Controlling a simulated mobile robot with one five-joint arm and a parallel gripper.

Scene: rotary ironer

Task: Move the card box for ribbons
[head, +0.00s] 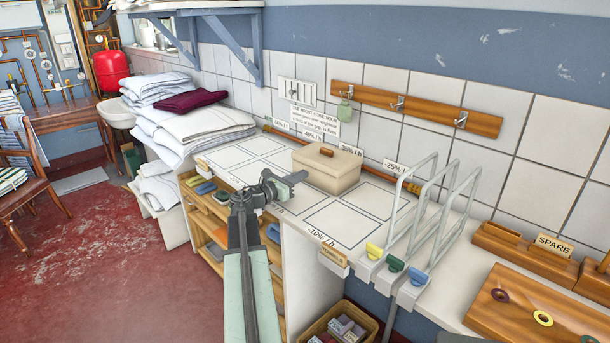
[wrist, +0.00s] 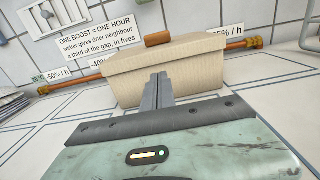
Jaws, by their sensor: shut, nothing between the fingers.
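A beige lidded box (head: 327,168) with a brown handle on top stands upright on the white counter against the tiled wall; I take it for the card box. It fills the middle of the wrist view (wrist: 185,75).
Marked rectangles cover the white counter (head: 345,222), with bare room left and right of the box. Metal frames with coloured tabs (head: 415,235) stand to the right. Folded linen (head: 205,128) is stacked at the left.

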